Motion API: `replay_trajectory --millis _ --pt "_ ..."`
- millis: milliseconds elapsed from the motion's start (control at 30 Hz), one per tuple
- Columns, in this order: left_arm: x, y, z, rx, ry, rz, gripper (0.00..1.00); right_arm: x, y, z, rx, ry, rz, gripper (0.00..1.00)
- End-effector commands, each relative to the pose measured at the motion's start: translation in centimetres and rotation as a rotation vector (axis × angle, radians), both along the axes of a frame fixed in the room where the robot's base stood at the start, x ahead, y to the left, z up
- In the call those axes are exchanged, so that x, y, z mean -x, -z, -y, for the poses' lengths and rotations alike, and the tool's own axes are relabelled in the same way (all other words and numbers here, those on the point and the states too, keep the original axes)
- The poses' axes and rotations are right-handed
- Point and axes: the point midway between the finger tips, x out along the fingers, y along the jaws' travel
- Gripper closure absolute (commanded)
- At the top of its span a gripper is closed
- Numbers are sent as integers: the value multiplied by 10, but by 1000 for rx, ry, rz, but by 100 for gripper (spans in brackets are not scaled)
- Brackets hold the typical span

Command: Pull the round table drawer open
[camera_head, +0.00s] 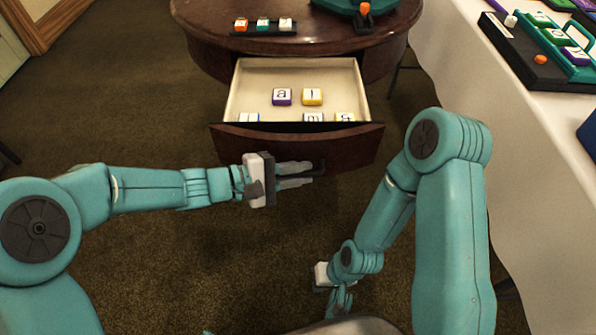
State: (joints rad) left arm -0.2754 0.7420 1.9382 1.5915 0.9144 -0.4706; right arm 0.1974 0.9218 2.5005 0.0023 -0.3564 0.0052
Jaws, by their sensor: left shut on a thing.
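The round table (310,42) is dark polished wood and stands at the top middle. Its drawer (355,145) is pulled out toward me, with a cream interior holding several small letter blocks, among them a purple one (282,97) and a yellow one (312,97). My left gripper (312,175) is at the middle of the drawer front, its fingers shut on the dark drawer handle (320,167), which is partly hidden by the fingers. My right gripper (338,300) hangs low near the bottom middle, apart from the drawer; its fingers are too small and folded under to read.
A black strip with several letter blocks (264,26) and a green item with an orange knob (364,9) sit on the round table. A white-clothed table (480,110) with trays runs along the right. Brown carpet is clear at left.

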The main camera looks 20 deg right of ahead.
Motion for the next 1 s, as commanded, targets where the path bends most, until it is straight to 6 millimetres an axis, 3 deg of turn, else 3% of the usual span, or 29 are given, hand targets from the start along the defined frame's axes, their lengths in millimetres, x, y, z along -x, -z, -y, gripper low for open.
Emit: replay_trajectory --millis 600,633,1000 --pt "-6 -1 1 1 -1 2 100 0 1 0 0 1 1 100" --pt "-5 -1 1 1 -1 2 77 0 1 0 0 1 1 100" --pt "-3 -1 0 2 -1 2 77 0 1 0 0 1 1 100"
